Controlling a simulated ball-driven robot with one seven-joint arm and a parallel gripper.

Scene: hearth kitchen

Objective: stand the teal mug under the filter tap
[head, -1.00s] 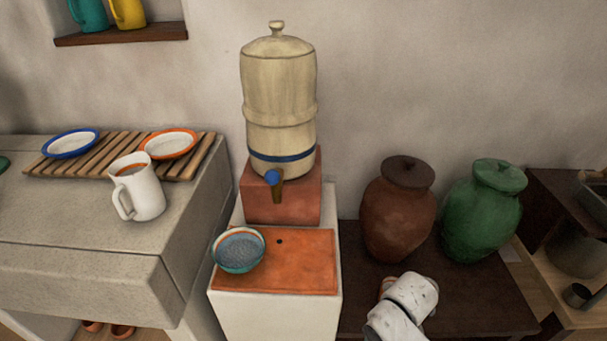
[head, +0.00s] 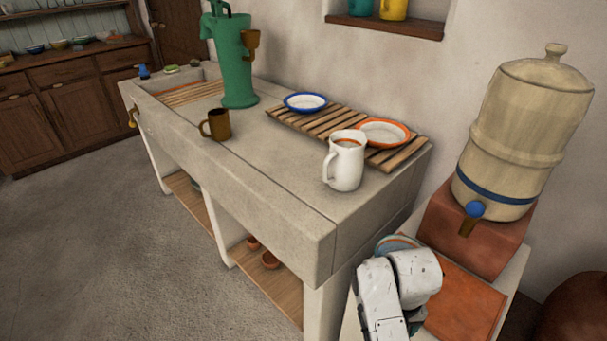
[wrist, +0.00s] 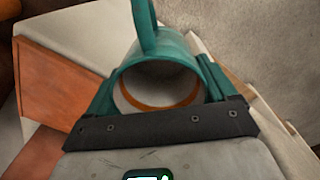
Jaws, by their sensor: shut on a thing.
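The teal mug (wrist: 168,52) fills the middle of the wrist view, its mouth facing the camera and its handle toward the top. An orange band shows inside it. My gripper (wrist: 160,88) is shut on it, one finger on each side. In the head view my arm hides most of the gripper and mug. The filter tap (head: 473,212) has a blue knob and brown spout, low on the cream water filter (head: 520,125). The filter stands on a terracotta block (head: 480,235); an orange tile (head: 465,305) lies below the tap. My arm covers the tile's left part.
The stone counter (head: 270,190) at left holds a white jug (head: 344,160), a brown mug (head: 217,124), a slatted rack with plates and a green pump (head: 235,65). A brown jar stands at lower right.

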